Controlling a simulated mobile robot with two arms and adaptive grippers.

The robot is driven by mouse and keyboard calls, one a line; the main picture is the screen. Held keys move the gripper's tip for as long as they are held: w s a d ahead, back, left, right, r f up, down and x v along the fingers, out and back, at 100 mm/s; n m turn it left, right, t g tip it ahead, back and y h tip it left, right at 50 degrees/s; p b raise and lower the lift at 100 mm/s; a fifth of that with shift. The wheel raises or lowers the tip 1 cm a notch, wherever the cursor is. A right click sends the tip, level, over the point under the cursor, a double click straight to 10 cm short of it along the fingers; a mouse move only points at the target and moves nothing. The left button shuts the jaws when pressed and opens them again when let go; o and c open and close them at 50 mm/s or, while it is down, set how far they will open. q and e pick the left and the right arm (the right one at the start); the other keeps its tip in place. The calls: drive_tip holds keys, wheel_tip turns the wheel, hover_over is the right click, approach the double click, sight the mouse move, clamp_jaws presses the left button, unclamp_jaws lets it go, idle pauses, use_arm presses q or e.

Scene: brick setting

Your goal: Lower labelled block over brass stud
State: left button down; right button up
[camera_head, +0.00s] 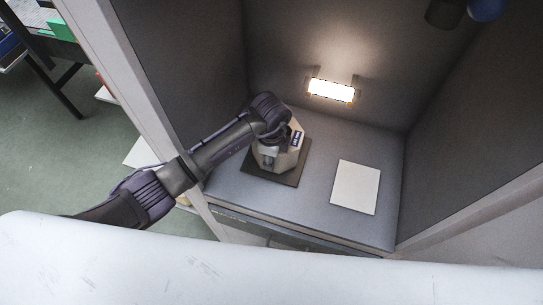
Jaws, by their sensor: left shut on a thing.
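The labelled block (289,157) is pale and faceted, with a blue and white label on its upper right side. It is over the dark square base plate (287,179) on the grey shelf of the booth. My left arm reaches in from the left, and my left gripper (270,155) is shut on the block from above. The gripper and wrist cover part of the block. The brass stud is not visible. I cannot tell whether the block touches the plate or hangs just above it. My right gripper is not in view.
A white flat panel (356,187) lies on the shelf (318,205) to the right, with bare shelf around it. A lit lamp (331,91) is on the back wall. Dark side walls and a pale left post (131,85) close in the booth.

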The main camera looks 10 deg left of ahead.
use_arm(q)
drive_tip(key=shift+f+b, duration=0.35)
drive_tip(key=shift+f, duration=0.05)
drive_tip(key=c, duration=0.7)
unclamp_jaws()
drive_tip(key=shift+s+f, duration=0.1)
drive_tip(key=shift+f, duration=0.15)
wheel_tip(320, 180, up, 9)
drive_tip(key=p, duration=0.7)
drive_tip(key=shift+r, duration=0.15)
